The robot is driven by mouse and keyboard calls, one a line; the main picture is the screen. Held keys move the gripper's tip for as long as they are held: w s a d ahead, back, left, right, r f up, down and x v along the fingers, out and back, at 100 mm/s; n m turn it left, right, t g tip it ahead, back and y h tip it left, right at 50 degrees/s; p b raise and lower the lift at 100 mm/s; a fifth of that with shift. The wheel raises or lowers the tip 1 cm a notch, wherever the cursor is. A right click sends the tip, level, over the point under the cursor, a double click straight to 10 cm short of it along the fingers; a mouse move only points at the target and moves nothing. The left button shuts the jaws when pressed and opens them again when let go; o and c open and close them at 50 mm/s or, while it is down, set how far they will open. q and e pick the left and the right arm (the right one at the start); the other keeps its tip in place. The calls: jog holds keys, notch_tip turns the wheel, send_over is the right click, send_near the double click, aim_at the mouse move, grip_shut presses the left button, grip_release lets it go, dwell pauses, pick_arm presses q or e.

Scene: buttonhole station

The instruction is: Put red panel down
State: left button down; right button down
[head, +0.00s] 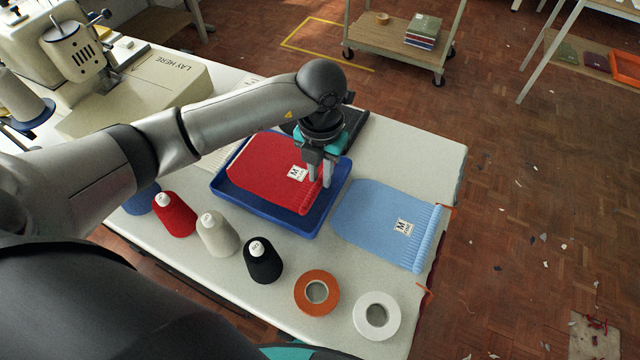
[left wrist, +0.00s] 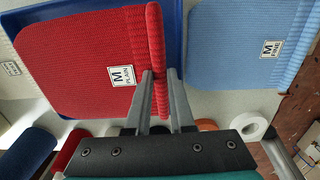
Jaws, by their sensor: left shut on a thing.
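The red panel (head: 265,165) is a knitted piece with a white label marked M, lying over the blue tray (head: 340,197). It also fills the left of the left wrist view (left wrist: 75,60). My left gripper (head: 320,178) points down at the panel's ribbed right edge. In the left wrist view its two fingers (left wrist: 160,100) are on either side of the rolled red rib, shut on it. Whether the panel rests on the tray floor or hangs just above it, I cannot tell. My right gripper is not in view.
A light blue panel (head: 375,220) lies right of the tray. Several yarn cones, including a black one (head: 262,262), stand along the front, with an orange tape roll (head: 316,292) and a white one (head: 377,315). A sewing machine (head: 80,55) stands at the back left.

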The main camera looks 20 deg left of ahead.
pick_arm(q)
jog(key=shift+f+b, duration=0.35)
jog(key=shift+f, duration=1.65)
jog(key=shift+f, duration=0.2)
jog(key=c, duration=1.1)
grip_release()
jog(key=shift+o, duration=0.2)
jog(key=shift+r, duration=0.15)
jog(key=shift+r, duration=0.3)
notch_tip(320, 180, up, 12)
jog(key=shift+f+p, duration=0.2)
jog(key=shift+p, duration=0.75)
jog(key=shift+s+f, duration=0.1)
